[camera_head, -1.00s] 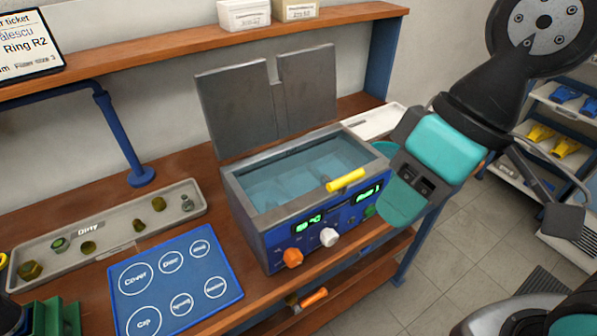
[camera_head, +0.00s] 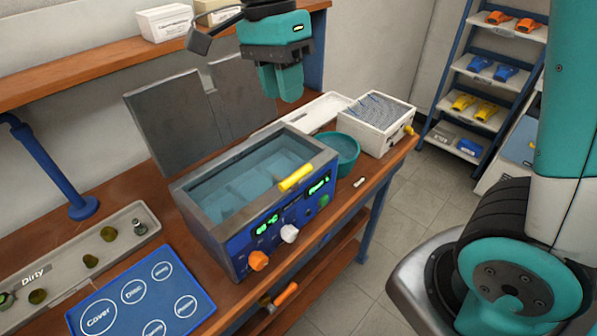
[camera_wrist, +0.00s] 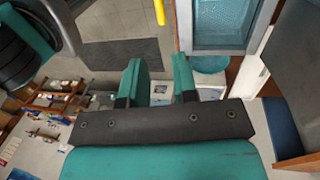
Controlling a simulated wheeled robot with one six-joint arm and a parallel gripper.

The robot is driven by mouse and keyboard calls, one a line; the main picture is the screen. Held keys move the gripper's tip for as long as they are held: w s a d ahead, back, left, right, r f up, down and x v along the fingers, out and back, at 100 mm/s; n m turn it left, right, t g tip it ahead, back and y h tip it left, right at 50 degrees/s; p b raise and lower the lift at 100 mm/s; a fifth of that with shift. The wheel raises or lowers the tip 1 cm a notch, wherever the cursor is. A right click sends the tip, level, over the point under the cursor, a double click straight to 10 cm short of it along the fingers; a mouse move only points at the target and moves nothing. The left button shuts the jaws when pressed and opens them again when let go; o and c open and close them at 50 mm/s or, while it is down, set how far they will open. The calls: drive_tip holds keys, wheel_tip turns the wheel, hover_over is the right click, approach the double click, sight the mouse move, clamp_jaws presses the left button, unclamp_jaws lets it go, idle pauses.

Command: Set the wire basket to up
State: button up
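The wire basket (camera_head: 247,183) sits low in the liquid of the blue cleaner's tank (camera_head: 255,215). Its mesh is faint under the surface. The yellow handle (camera_head: 296,177) shows at the tank's front right rim, and a yellow bar (camera_wrist: 160,12) shows at the top of the wrist view. My gripper (camera_head: 282,92) hangs above and behind the tank, apart from the handle. In the wrist view its two teal fingers (camera_wrist: 163,75) stand apart with nothing between them.
The cleaner's raised grey lid (camera_head: 180,130) stands behind the tank. A teal bowl (camera_head: 345,150) and a white box with a mesh top (camera_head: 378,122) are to the right. A dirty-parts tray (camera_head: 75,262) and blue mat (camera_head: 140,308) lie left. A shelf (camera_head: 130,50) runs behind.

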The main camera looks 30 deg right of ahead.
sight(298, 171)
drive_tip(key=s+f, duration=0.1)
drive_tip(key=f, duration=0.4)
drive_tip(key=s+f+p, duration=0.1)
drive_tip(key=f, duration=0.5)
drive_tip(key=s+d+f, duration=0.1)
drive_tip(key=f, duration=0.4)
drive_tip(key=shift+s+f+p, duration=0.1)
drive_tip(key=shift+f+p, duration=0.1)
drive_tip(key=shift+p, duration=0.2)
clamp_jaws()
